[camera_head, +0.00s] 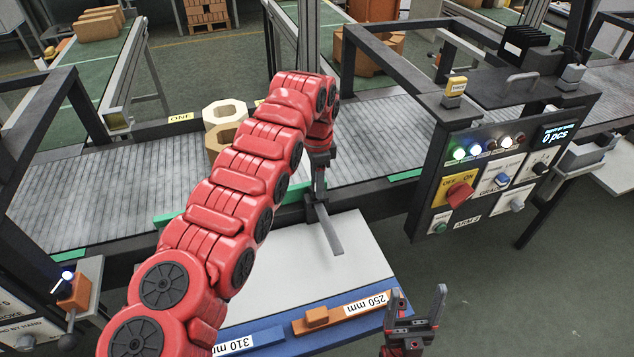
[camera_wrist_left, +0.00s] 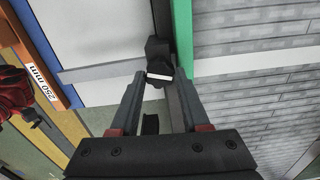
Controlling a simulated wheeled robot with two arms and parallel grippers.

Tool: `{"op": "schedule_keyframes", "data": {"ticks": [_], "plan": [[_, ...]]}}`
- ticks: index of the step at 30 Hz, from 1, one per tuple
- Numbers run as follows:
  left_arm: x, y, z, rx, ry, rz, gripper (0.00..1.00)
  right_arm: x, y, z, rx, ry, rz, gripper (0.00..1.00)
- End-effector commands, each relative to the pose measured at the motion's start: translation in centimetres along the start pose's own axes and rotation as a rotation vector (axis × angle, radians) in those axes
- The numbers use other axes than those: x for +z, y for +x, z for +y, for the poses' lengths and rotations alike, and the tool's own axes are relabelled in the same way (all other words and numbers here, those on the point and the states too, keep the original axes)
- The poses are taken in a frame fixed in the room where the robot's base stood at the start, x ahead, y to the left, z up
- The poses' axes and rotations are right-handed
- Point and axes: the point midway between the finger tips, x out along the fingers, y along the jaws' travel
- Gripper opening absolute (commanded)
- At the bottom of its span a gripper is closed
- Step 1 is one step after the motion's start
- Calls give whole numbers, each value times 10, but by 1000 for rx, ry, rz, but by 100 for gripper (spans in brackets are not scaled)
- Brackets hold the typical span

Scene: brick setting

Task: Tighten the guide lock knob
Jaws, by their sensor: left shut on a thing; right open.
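The guide lock knob (camera_wrist_left: 159,75) is a small dark piece with a white mark, in the left wrist view. It sits against a dark block beside the green strip (camera_wrist_left: 183,40). My left gripper (camera_wrist_left: 162,88) is shut on it, one finger on each side. In the head view my left gripper (camera_head: 315,203) points down at the conveyor's near edge, and I cannot make out the knob there. A grey bar (camera_head: 330,236) juts from there over the pale plate. My right gripper (camera_head: 421,291) is open and empty at the lower right.
Eight-sided tan parts (camera_head: 225,112) stand on the conveyor, partly behind my left arm. A control panel (camera_head: 490,180) stands at the right.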

Motion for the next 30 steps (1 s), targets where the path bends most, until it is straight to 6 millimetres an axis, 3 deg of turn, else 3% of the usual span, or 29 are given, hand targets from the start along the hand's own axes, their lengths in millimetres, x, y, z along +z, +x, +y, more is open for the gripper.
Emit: {"op": "schedule_keyframes", "data": {"ticks": [10,26,27,30], "plan": [[0,-1,0,-2,132,2,0,0,0,0,0,0,0,76],[0,-1,0,-2,154,1,0,0,0,0,0,0,0,76],[0,-1,0,-2,153,1,51,0,0,0,0,0,0,76],[0,-1,0,-2,153,1,69,0,0,0,0,0,0,76]]}}
